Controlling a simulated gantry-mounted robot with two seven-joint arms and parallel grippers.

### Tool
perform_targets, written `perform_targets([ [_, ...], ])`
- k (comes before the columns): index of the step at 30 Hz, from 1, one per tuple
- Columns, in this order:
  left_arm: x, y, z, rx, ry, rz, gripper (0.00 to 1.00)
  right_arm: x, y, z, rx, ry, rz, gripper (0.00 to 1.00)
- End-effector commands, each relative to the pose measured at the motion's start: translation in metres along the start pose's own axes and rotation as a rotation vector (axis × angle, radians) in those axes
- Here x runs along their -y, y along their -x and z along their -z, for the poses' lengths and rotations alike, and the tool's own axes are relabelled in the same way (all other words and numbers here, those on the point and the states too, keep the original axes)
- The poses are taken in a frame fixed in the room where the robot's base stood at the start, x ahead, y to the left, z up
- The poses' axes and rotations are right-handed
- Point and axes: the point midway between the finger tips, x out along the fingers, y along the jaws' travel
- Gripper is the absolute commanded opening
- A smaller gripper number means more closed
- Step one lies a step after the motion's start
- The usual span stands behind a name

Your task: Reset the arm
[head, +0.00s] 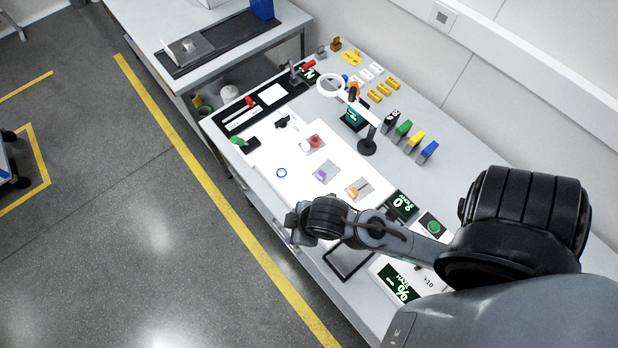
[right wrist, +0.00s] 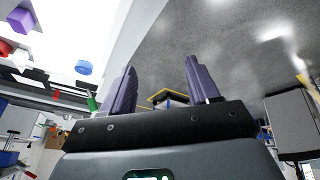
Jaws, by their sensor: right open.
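My right arm comes in from the right in the head view and reaches over the front part of the workbench (head: 330,262). My right gripper (right wrist: 160,78) shows in the right wrist view with its two dark purple fingers apart and nothing between them. In the head view its end is small and partly hidden by the wrist, near the bench's front edge. My left arm and gripper are not in view.
A white backlit panel (head: 262,172) holds a blue ring (head: 281,172), a red button-like part (head: 315,141), a purple part (head: 321,176) and an orange part (head: 358,188). A ring lamp (head: 331,86) stands behind. Coloured blocks (head: 404,130) line the back.

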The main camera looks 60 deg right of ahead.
Motion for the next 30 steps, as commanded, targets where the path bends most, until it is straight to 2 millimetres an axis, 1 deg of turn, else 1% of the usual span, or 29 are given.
perform_targets([
  [1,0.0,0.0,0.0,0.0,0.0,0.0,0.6,-0.001,0.002,-0.015,0.037,-0.087,0.006,0.6],
  [3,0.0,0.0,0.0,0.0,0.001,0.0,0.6,-0.003,0.005,-0.029,0.074,-0.177,0.009,0.6],
  [6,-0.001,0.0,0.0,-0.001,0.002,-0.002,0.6,-0.005,0.007,-0.04,0.103,-0.246,0.008,0.6],
  [9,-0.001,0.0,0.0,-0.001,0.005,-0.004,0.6,-0.005,0.008,-0.042,0.11,-0.265,0.008,0.6],
  [16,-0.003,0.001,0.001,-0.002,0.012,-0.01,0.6,-0.005,0.008,-0.041,0.109,-0.261,0.008,0.6],
  [20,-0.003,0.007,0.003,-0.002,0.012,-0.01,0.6,-0.006,0.013,-0.039,0.108,-0.259,0.008,0.6],
  [23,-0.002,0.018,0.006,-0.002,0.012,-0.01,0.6,-0.007,0.024,-0.034,0.108,-0.259,0.008,0.6],
  [26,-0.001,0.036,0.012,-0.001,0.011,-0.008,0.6,-0.01,0.042,-0.027,0.108,-0.258,0.008,0.6],
  [29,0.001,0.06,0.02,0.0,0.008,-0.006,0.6,-0.013,0.065,-0.017,0.108,-0.258,0.008,0.6],
  [30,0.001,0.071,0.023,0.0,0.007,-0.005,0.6,-0.015,0.076,-0.013,0.109,-0.257,0.008,0.6],
])
